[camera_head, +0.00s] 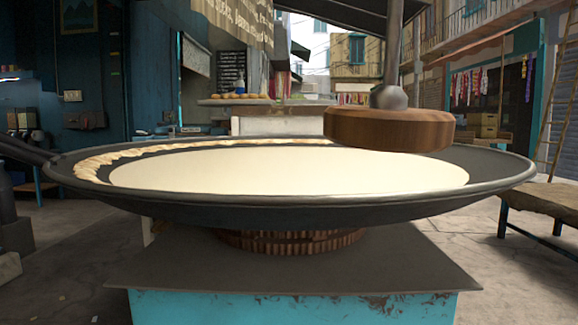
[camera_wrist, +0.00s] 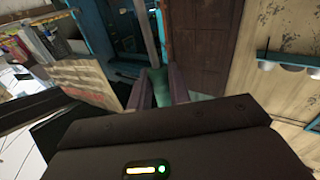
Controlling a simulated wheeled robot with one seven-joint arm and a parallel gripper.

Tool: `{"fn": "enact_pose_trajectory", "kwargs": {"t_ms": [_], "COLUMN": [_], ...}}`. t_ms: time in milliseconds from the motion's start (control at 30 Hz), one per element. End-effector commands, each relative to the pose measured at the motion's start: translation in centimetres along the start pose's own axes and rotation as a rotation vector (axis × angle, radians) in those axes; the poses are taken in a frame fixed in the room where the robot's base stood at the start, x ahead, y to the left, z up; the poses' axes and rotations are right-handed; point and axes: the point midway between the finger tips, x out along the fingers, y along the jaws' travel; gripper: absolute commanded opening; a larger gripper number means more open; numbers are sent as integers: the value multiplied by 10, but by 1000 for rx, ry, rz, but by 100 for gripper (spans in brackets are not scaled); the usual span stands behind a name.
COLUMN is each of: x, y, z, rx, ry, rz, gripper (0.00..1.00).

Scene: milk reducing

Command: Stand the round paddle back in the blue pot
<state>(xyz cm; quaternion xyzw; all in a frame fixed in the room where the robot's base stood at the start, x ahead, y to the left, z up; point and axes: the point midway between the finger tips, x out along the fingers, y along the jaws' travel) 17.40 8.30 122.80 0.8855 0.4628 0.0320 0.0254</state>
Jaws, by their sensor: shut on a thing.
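The round paddle has a thick brown wooden disc (camera_head: 389,129) and an upright grey metal handle that runs out of the top of the head view. The disc hangs over the right back part of the wide dark pan (camera_head: 500,180), which holds cream-coloured milk (camera_head: 280,168). No contact with the milk shows. In the wrist view my gripper (camera_wrist: 158,84) has its two fingers on either side of a green piece (camera_wrist: 159,86), apparently the paddle's grip. The head view does not show my gripper. I cannot make out the blue pot in either view.
The pan stands on a round ribbed base (camera_head: 290,241) over a turquoise stand (camera_head: 290,308). A wooden bench (camera_head: 545,205) stands at the right and a ladder (camera_head: 560,100) leans behind it. A dark blue wall with shelves is at the left.

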Motion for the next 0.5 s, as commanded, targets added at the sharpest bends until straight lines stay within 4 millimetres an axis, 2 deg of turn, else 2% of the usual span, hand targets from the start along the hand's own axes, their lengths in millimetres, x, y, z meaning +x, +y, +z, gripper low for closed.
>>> {"fn": "enact_pose_trajectory", "kwargs": {"t_ms": [500], "x": [11], "y": [11], "z": [1], "rx": [2], "ry": [3], "rz": [-6], "gripper": [0]}}
